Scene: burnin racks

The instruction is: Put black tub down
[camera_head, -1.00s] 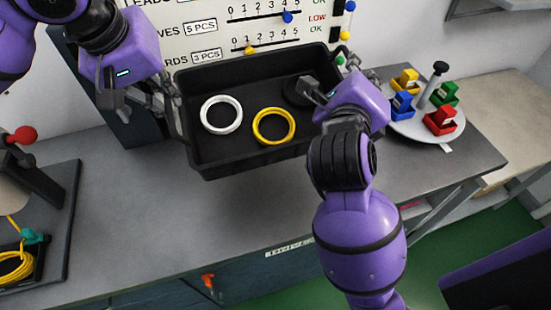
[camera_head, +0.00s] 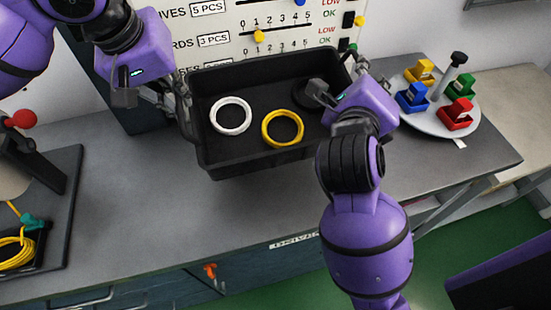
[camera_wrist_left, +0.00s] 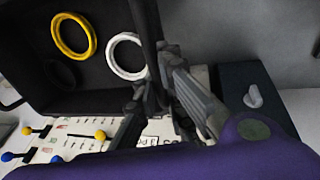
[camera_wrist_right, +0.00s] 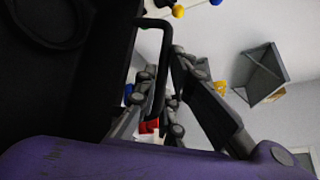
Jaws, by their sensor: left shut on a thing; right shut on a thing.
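The black tub (camera_head: 265,158) is between my two grippers over the grey bench, roughly level. It holds a white ring (camera_head: 217,111), a yellow ring (camera_head: 265,135) and a dark round piece (camera_head: 318,95) at its right end. My left gripper (camera_head: 178,98) is shut on the tub's left end; its fingers also show at the tub's edge in the left wrist view (camera_wrist_left: 155,95). My right gripper (camera_head: 366,74) is shut on the right end handle, which shows in the right wrist view (camera_wrist_right: 163,70). I cannot tell whether the tub's underside touches the bench.
A white board (camera_head: 285,25) with coloured sliders stands behind the tub. A round turntable (camera_head: 425,122) with small coloured bins is close on the right. The bench (camera_head: 150,215) is clear in front of the tub. A dark tray (camera_head: 60,215) with yellow cable lies left.

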